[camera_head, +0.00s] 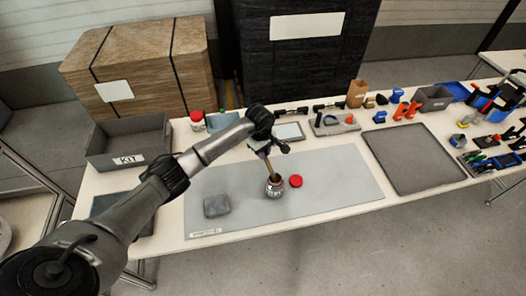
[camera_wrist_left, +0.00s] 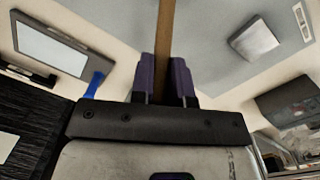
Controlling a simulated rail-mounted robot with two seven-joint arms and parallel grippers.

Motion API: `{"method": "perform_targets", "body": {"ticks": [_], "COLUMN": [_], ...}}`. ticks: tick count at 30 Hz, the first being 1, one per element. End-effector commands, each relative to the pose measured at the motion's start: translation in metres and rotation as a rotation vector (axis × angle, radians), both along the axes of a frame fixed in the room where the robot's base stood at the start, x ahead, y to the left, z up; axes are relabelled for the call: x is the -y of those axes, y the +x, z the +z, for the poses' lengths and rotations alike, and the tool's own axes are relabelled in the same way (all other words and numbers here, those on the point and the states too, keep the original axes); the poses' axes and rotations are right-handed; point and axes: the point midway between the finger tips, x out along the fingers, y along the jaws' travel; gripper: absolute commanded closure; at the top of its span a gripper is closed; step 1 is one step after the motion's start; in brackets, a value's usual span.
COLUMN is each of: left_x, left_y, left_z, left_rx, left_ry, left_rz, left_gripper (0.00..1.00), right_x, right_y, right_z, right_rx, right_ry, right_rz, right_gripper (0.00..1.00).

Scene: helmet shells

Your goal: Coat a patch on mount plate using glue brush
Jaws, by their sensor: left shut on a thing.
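My left gripper (camera_head: 263,151) is above the mat and shut on the glue brush (camera_head: 268,164), which has a wooden handle. In the left wrist view, the brush handle (camera_wrist_left: 161,35) stands between my two purple fingers (camera_wrist_left: 167,80). The brush points down to the open glue jar (camera_head: 273,190); its lower end is at the jar's mouth, and the bristles are hidden. The red lid (camera_head: 295,181) lies just right of the jar. A grey slab, probably the mount plate (camera_head: 217,206), lies flat to the left; it also shows in the left wrist view (camera_wrist_left: 253,40). My right gripper is out of view.
The grey mat (camera_head: 340,185) is clear right of the lid. A KIT bin (camera_head: 128,143) stands at the left and a framed panel (camera_head: 289,131) behind the jar. A dark mat (camera_head: 412,158) lies at the right, with several tools and bins beyond it.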

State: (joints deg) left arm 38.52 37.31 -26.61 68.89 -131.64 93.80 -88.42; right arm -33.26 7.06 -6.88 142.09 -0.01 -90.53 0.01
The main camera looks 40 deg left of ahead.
Motion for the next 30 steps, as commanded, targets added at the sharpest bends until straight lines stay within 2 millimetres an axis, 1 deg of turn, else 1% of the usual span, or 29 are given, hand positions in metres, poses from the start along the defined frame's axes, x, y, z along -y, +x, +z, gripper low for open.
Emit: {"method": "perform_targets", "body": {"ticks": [8,11,30], "left_x": [0.0,0.0,-0.001], "left_y": [-0.001,-0.001,0.0], "left_z": [-0.002,0.001,0.052], "left_rx": [-0.004,-0.004,-0.001], "left_ry": [0.002,0.002,0.002], "left_rz": [0.0,0.0,0.001], "left_gripper": [1.0,1.0,1.0], "right_x": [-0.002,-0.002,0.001], "right_y": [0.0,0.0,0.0], "right_z": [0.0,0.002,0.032], "right_rx": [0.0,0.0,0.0], "right_ry": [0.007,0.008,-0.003], "right_rz": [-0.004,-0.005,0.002], "right_gripper": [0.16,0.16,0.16]}}
